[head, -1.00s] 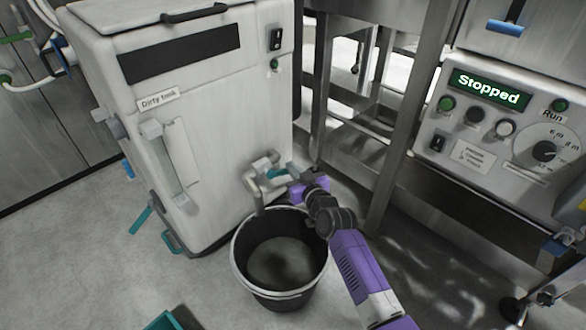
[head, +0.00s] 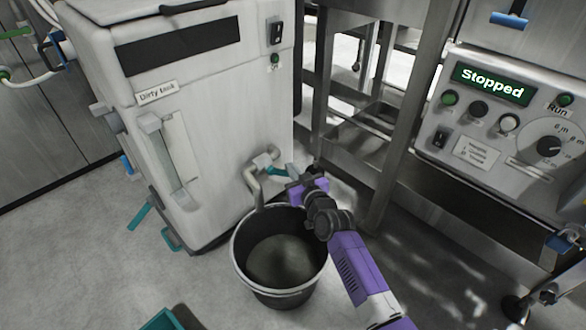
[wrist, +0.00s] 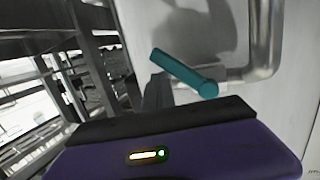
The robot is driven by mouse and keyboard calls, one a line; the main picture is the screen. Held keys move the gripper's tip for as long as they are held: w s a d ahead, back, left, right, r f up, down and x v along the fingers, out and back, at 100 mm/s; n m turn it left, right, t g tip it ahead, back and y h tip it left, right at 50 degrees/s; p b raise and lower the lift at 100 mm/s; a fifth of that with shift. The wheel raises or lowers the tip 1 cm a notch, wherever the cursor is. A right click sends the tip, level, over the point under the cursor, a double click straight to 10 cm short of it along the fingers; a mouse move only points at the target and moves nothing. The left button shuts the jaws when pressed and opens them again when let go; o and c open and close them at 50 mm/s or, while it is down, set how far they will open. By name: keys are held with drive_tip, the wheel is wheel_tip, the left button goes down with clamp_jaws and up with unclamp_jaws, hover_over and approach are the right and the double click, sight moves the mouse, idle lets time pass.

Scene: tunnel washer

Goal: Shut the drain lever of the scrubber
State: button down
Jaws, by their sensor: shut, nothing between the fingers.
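The scrubber (head: 215,120) is the pale machine labelled "Dirty tank" at the left of the head view. Its bent metal drain pipe (head: 252,183) comes out low on the side and points down over a bucket. The teal drain lever (head: 277,170) sits at the pipe. In the wrist view the lever (wrist: 182,72) slants from upper left down to a round end beside the pipe (wrist: 262,45). My gripper (head: 298,179) is shut and empty, just right of the lever. One dark fingertip (wrist: 156,92) shows close below the lever; I cannot tell whether they touch.
A black bucket (head: 238,262) with murky liquid stands under the pipe. A steel frame leg (head: 397,130) rises right of my arm. A control panel (head: 490,115) reading "Stopped" is at the right. Teal pedals or levers are low on the scrubber's left. Open floor lies at left.

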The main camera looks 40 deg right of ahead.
drive_tip(key=shift+a+f+b, duration=0.2)
drive_tip(key=shift+f+b, duration=0.05)
drive_tip(key=shift+f, duration=0.3)
drive_tip(key=shift+a+f+b, duration=0.2)
drive_tip(key=shift+f, duration=0.3)
drive_tip(key=shift+a+f+p, duration=1.1)
drive_tip(key=shift+a, duration=0.25)
drive_tip(key=shift+f, duration=0.1)
drive_tip(key=shift+a+p, duration=0.3)
drive_tip(key=shift+p, duration=0.35)
drive_tip(key=shift+d+f+b, duration=0.1)
drive_tip(key=shift+f+b, duration=0.2)
drive_tip(key=shift+b, duration=0.35)
drive_tip(key=shift+d+r, duration=0.1)
drive_tip(key=v, duration=1)
